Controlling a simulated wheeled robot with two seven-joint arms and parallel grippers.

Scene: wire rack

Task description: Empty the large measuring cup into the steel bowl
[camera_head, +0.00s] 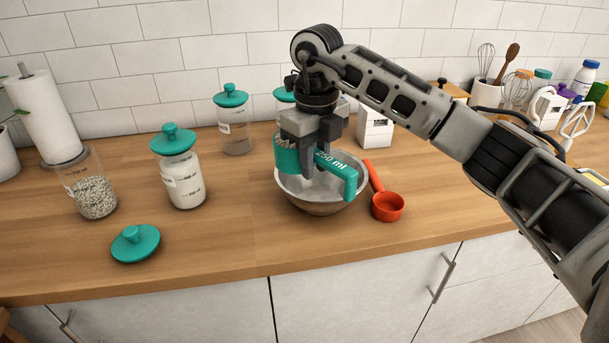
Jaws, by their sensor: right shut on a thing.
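The large measuring cup (288,156) is teal, with "250 ml" on its handle. My right gripper (308,163) is shut on it from above and holds it over the steel bowl (320,207). The cup's handle points to the lower right. The cup's inside is hidden, so I cannot tell whether it holds anything. The bowl stands on the wooden counter, and something pale shows inside it below the cup. My left gripper is not in view.
A red measuring cup (387,207) lies right of the bowl. To the left stand an open jar of grains (92,196), a lidded jar of white powder (182,182) and a loose teal lid (135,243).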

